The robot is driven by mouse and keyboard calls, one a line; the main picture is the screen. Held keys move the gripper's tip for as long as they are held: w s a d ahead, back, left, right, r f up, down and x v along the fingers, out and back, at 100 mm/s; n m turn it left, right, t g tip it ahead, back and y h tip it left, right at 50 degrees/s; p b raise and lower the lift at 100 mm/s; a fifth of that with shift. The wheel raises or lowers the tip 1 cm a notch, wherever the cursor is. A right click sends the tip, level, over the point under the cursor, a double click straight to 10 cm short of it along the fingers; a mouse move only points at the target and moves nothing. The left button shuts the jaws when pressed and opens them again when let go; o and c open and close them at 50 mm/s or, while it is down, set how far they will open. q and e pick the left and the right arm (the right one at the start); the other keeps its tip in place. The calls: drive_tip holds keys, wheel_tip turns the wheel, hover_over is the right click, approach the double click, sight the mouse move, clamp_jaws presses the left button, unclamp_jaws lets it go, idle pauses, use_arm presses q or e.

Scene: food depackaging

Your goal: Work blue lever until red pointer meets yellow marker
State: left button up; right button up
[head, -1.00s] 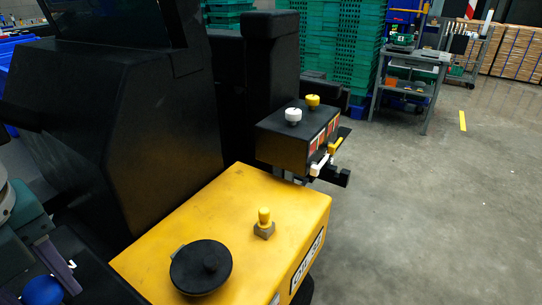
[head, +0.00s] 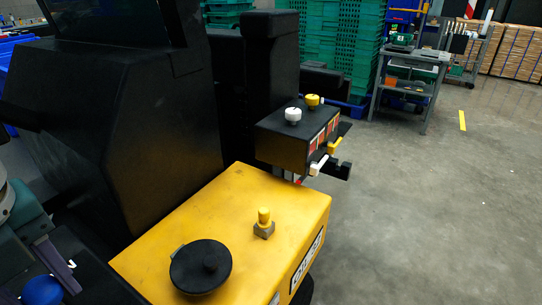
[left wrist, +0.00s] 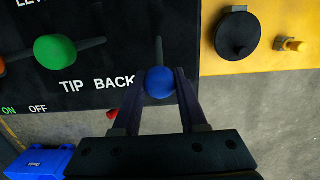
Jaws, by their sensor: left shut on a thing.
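The blue lever's round knob (left wrist: 160,84) sits between the dark fingers of my left gripper (left wrist: 161,76), which is shut on it. The knob stands at the edge of a black panel, right of the words TIP BACK. In the head view the blue knob (head: 43,291) and my left gripper (head: 58,264) are at the lower left. A black box (head: 285,140) carries red patches, a yellow piece (head: 335,145) and a white piece (head: 318,166) on its right side. I cannot clearly make out the red pointer or yellow marker. My right gripper is not in view.
A green knob (left wrist: 54,50) is left of the blue one. A yellow housing (head: 230,215) bears a black round cap (head: 200,267) and a yellow knob (head: 264,217). Open floor lies at the right. Green crates (head: 340,45) and a grey cart (head: 412,75) stand behind.

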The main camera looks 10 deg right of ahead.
use_arm(q)
drive_tip(key=w+a+b, duration=0.2)
drive_tip(key=w+a, duration=0.1)
drive_tip(key=shift+a+r, duration=0.15)
drive_tip(key=shift+a, duration=0.1)
drive_tip(key=shift+a+r, duration=0.1)
drive_tip(key=shift+r, duration=0.05)
drive_tip(key=o, duration=1)
drive_tip(key=shift+c, duration=0.2)
wheel_tip(320, 180, up, 8)
drive_tip(key=p, duration=0.7)
drive_tip(key=shift+s+d, duration=0.2)
drive_tip(key=shift+d, duration=0.1)
